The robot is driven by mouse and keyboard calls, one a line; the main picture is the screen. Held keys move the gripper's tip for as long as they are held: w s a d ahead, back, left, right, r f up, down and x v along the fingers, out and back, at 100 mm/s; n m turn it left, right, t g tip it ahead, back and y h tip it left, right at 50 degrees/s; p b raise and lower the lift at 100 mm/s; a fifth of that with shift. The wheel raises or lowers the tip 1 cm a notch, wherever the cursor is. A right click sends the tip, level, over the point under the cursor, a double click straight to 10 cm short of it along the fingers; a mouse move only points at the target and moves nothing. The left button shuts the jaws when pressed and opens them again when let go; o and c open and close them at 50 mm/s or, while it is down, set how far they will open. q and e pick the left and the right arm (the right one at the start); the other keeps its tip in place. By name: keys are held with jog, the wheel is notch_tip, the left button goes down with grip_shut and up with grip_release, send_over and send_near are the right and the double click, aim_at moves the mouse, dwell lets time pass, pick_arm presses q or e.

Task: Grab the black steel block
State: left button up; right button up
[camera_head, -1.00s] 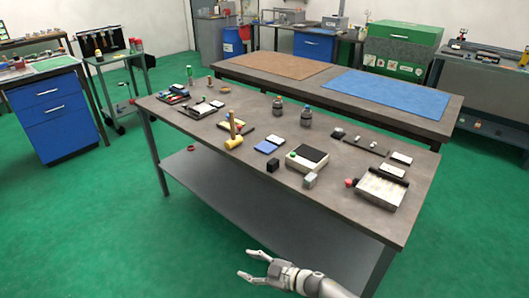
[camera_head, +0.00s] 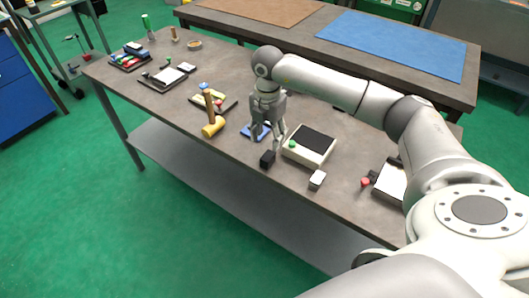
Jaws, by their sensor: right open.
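The black steel block (camera_head: 267,159) is a small dark cube near the front edge of the grey workbench (camera_head: 215,155). It stands left of the white-and-black device with a green knob (camera_head: 309,146). My right gripper (camera_head: 266,147) reaches down from above, with its open fingers just above and behind the block. The fingers look empty, and I cannot tell whether they touch the block. My left gripper is not in view.
A light metal block (camera_head: 317,180) stands right of the black block. A white tray with a red knob (camera_head: 389,181) is at right.

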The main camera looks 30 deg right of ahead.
aim_at(268, 155)
jog(key=shift+s+f, duration=0.2)
jog(key=shift+f, duration=1)
jog(key=shift+w+f, duration=0.1)
jog(key=shift+f, duration=0.3)
jog(key=f+p, duration=0.1)
jog(key=f, duration=0.1)
jog(key=f+p, duration=0.1)
jog(key=f, duration=0.1)
jog(key=shift+s+a, duration=0.15)
jog(key=shift+s, duration=0.25)
jog(key=shift+f, duration=0.65)
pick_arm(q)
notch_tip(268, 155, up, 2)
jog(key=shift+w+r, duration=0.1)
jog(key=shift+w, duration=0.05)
pick_arm(e)
jog(key=shift+w, duration=0.1)
jog(key=c, duration=0.4)
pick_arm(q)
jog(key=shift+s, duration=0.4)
pick_arm(e)
grip_shut()
